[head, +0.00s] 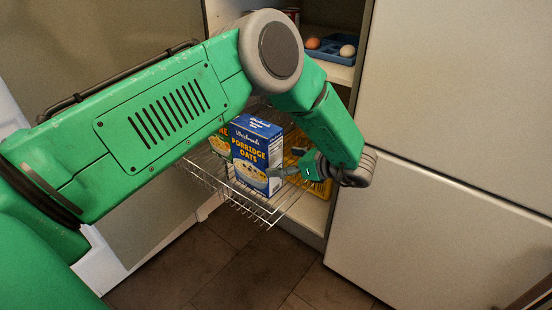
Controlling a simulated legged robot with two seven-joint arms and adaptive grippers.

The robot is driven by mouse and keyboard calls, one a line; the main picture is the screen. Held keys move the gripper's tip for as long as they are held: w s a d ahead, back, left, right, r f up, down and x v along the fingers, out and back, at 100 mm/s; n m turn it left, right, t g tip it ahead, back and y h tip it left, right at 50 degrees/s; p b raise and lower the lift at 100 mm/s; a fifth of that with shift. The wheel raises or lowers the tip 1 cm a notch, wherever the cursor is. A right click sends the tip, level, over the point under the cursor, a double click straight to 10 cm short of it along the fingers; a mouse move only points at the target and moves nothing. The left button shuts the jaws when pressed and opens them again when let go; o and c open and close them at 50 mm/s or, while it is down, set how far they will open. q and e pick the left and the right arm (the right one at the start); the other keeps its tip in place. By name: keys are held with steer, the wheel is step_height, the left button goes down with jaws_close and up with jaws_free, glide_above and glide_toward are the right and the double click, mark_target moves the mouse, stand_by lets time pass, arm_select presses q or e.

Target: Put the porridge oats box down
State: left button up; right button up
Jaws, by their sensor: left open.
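The blue porridge oats box (248,150) stands upright in the wire pull-out basket (258,212) of a cupboard. Its printed front shows a bowl of oats. My left arm comes in from the left and arches over the basket. My left gripper (281,172) is at the right side of the box, its fingers pointing left at it. It is open; whether a finger touches the box I cannot tell. My right gripper is out of view.
Another green-and-yellow package (219,145) stands left of the box, partly hidden by my arm. A yellow item (322,187) sits behind my gripper. A blue egg tray (327,53) with eggs rests on the shelf above. White cabinet fronts (460,190) close off the right.

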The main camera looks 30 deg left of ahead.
arm_select(q)
steer(key=p+v, duration=0.1)
steer(key=v, duration=0.6)
steer(key=shift+d, duration=0.2)
steer(key=shift+d, duration=0.1)
